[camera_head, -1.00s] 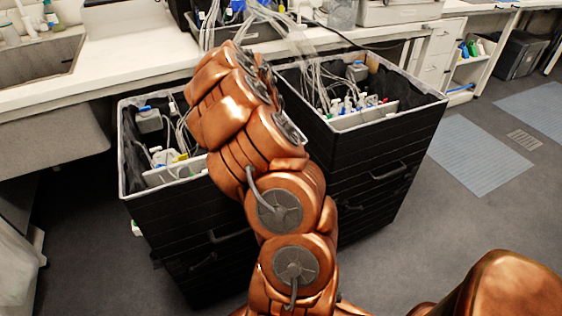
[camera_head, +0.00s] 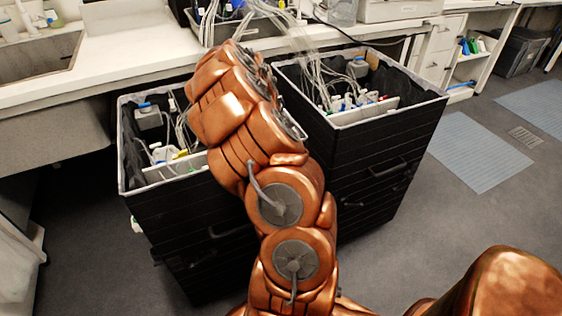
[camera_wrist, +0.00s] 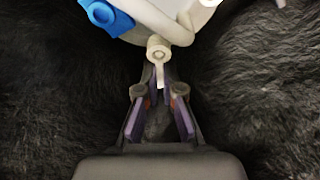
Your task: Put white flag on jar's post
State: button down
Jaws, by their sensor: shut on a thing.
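In the wrist view, my gripper (camera_wrist: 161,84) has its two dark, purple-padded fingers closed around a narrow white piece, which looks like the white flag (camera_wrist: 160,75). Right at its far end is a round cream knob with a hole (camera_wrist: 159,53); I cannot tell whether this belongs to the flag or is the jar's post. Just beyond is a white jar-like body (camera_wrist: 160,14) with a thick curved edge and a blue clip (camera_wrist: 105,16), cut off by the top of the picture. In the head view my arm hides my gripper.
Dark, furry-looking lining (camera_wrist: 60,90) surrounds my fingers on both sides. In the head view, a left black bin (camera_head: 185,222) and a right black bin (camera_head: 385,150) hold jars, tubing and small parts. A white counter (camera_head: 120,45) runs behind them.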

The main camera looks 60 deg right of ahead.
jog(key=c, duration=1.2)
grip_release()
jog(key=shift+c, duration=0.2)
jog(key=s+p+v, duration=0.2)
jog(key=p+v, duration=0.2)
jog(key=v, duration=1.5)
jog(key=shift+w+r+p, duration=0.15)
jog(key=shift+r+p, duration=0.2)
jog(key=shift+r, duration=0.25)
jog(key=shift+d, duration=0.1)
